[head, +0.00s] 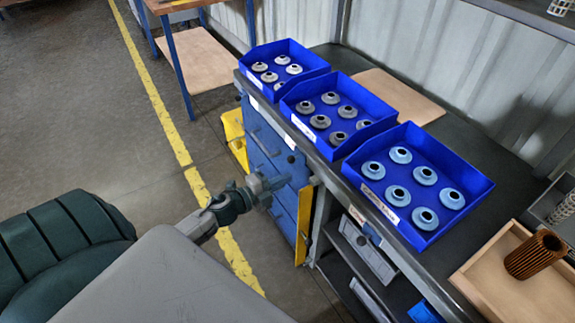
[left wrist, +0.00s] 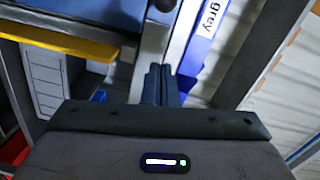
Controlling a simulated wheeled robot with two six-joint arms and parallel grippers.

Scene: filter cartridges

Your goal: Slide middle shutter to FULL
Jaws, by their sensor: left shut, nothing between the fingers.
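My left gripper (head: 284,181) is shut and empty, in front of the bench's front edge below the middle blue bin (head: 372,92). In the left wrist view its closed fingers (left wrist: 161,82) point at the bench edge, where a small dark block (left wrist: 162,10) sits ahead of them. In the head view, a small blue-grey block (head: 314,181) on the bench front lies just right of the fingertips. I cannot tell whether it is the middle shutter's handle, nor read FULL. Contact is not visible. My right gripper is not in view.
Blue bins at left (head: 308,66) and right (head: 465,187) flank the middle one, all holding round parts. A "grey" label (left wrist: 212,18) shows in the left wrist view. A wooden tray (head: 482,283) with a brown cartridge (head: 533,256) stands at right. Open floor lies left of the bench.

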